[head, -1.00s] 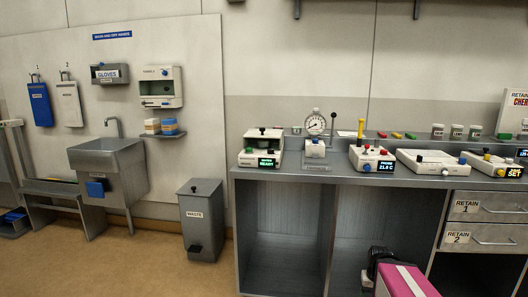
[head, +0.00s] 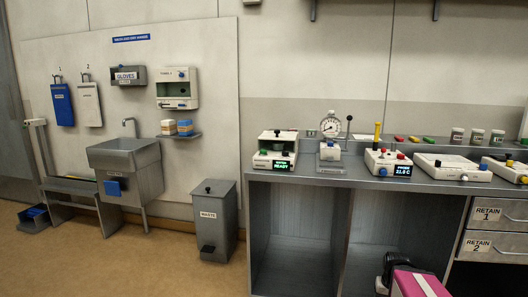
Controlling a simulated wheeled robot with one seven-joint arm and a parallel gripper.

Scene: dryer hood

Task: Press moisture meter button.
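A white bench device with a green-lit display reading READY (head: 280,164) stands at the left end of the grey counter. It has dark parts on top and small coloured buttons on its front. The small line above READY is too small to read surely, so I cannot confirm from its label that this is the moisture meter. A black and pink part at the bottom right appears to be my own arm. My gripper's fingers do not show, and nothing of mine touches the device.
A dial gauge (head: 330,125) on a stand, a device with a blue numeric display (head: 388,163) and a flat white device (head: 452,167) share the counter (head: 345,178). Below are open bays and drawers (head: 490,214). A waste bin (head: 209,220) and sink (head: 125,158) stand left. Brown floor in front is clear.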

